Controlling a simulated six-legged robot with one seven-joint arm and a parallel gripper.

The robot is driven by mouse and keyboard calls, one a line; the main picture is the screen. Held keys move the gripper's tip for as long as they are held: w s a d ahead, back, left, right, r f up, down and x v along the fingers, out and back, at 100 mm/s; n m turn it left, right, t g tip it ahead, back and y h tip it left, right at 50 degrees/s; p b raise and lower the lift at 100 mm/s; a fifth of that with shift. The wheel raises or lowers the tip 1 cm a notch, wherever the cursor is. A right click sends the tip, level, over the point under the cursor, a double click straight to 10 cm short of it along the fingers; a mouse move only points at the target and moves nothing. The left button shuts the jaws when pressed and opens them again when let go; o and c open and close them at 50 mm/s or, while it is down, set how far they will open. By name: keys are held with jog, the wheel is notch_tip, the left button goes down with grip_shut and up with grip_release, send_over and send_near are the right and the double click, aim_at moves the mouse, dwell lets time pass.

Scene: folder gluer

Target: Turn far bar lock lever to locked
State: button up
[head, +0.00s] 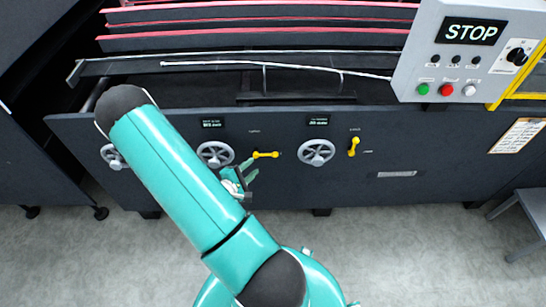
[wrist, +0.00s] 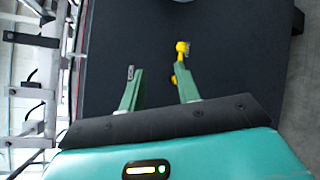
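Two yellow levers are on the dark front panel in the head view. The left lever (head: 265,154) lies about horizontal; the right lever (head: 354,146) stands nearly upright. Their small labels are too small to read, so I cannot tell which is the far bar lock. My gripper (head: 238,173) is just left of and below the left lever. In the wrist view, my gripper (wrist: 158,72) has its two green fingers apart with nothing between them. A yellow lever (wrist: 181,48) is beyond the right fingertip, which partly overlaps its lower end. Contact cannot be told.
Grey handwheels sit beside the levers, one at left (head: 215,154) and one in the middle (head: 317,152). A control box (head: 440,60) with a STOP sign and buttons overhangs at upper right. A grey stool (head: 530,205) stands at far right. The floor (head: 400,250) in front is clear.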

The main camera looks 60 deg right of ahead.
aim_at(274, 156)
notch_tip(274, 156, down, 5)
jog(key=s+n+t, duration=0.2)
jog(key=x, duration=1.4)
jog(key=shift+w+d+f, duration=0.1)
grip_shut()
